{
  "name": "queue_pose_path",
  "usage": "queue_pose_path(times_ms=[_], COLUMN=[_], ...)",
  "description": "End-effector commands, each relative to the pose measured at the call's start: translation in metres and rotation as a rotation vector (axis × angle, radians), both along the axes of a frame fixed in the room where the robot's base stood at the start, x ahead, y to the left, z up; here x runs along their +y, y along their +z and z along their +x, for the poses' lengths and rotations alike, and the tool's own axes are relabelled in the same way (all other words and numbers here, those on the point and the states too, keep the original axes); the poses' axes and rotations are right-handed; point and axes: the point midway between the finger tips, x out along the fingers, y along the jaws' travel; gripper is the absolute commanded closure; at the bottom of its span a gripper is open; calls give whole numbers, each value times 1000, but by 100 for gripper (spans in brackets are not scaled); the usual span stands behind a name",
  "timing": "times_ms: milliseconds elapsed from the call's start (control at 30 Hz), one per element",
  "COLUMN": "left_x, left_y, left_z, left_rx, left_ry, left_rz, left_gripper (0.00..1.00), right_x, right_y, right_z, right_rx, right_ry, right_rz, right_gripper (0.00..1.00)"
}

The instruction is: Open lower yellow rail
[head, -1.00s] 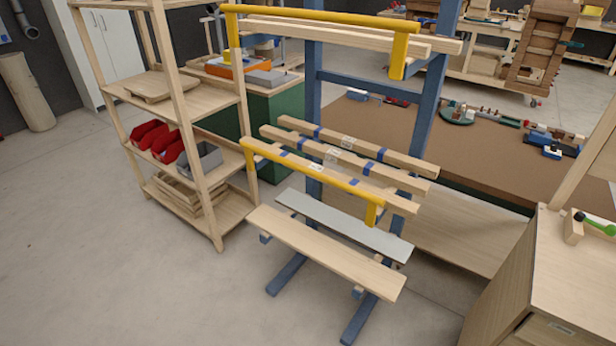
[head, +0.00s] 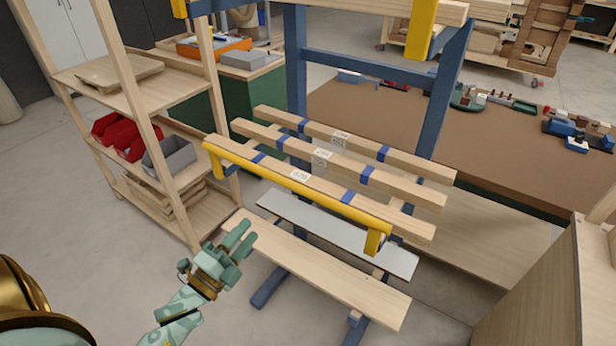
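The lower yellow rail (head: 290,187) runs across the front of the blue rack, sloping down to the right in the head view. It has a short yellow bent end at each side and lies in front of the labelled timber bars (head: 325,155). My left gripper (head: 245,236) is at the lower left, in front of the rack and below the rail's left half in the picture. It appears apart from the rail and holds nothing I can see. Its finger gap is not clear from this angle. My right gripper is out of view.
A pale wooden board (head: 330,275) and a grey board (head: 340,232) lie low on the rack. A wooden shelf unit (head: 200,225) stands close on the left, a wooden cabinet (head: 540,300) at the right. An upper yellow rail's end (head: 422,28) shows above.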

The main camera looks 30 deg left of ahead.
Motion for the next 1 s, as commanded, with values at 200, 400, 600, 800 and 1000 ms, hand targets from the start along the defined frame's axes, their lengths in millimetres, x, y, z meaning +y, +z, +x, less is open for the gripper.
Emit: queue_pose_path(times_ms=[200, 400, 600, 800, 1000], left_x=[-2, -6, -9, -12, -13], left_y=[5, 14, 23, 28, 30], left_z=[20, 68, 117, 149, 160], left_rx=[-10, -8, -7, -4, -3], left_ry=[4, 3, 4, 4, 5], left_rz=[32, 30, 28, 26, 26], left_gripper=[61, 61, 61, 61, 61], right_x=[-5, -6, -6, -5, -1], right_y=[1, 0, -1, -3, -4], right_z=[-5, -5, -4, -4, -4], right_rx=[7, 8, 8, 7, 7], right_ry=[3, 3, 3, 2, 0], right_rz=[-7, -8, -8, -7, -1], right_gripper=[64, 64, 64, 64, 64])
